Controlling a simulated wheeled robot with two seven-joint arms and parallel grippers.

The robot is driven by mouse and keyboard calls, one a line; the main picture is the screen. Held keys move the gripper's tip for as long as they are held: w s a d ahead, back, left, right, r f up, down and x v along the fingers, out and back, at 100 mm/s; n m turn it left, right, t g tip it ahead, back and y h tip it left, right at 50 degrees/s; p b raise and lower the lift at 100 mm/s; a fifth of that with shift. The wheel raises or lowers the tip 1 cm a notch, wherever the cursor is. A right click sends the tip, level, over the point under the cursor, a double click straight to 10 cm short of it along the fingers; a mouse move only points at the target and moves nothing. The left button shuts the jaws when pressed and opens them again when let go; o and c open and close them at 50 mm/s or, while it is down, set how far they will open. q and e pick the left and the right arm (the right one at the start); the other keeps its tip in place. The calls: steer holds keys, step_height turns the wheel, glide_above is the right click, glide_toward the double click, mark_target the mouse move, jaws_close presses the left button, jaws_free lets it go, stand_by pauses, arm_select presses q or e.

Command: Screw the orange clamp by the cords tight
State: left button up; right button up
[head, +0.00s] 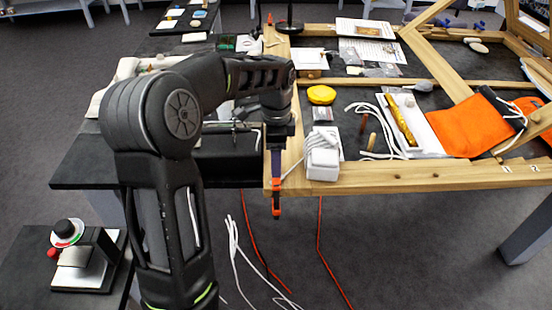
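The orange clamp (276,184) is at the front left corner of the wooden frame, with its dark bar upright and its orange lower end below the frame's edge. White cords (386,128) lie on the frame to its right, and a white block with cords (322,158) sits close beside it. My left arm reaches in from the left, and its gripper (278,125) points down over the top of the clamp. The fingertips are too small and dark to tell whether they touch or hold it. My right gripper is not in view.
The wooden frame (420,176) holds a yellow round thing (321,95), an orange cloth (468,126) and papers. A dark table (85,169) adjoins it on the left. A small device (84,262) stands at the lower left. Red and white cords hang below.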

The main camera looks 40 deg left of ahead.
arm_select(q)
step_height(320, 180, up, 7)
steer(key=shift+r+b, duration=0.15)
steer(key=shift+b, duration=0.15)
stand_by(0.5)
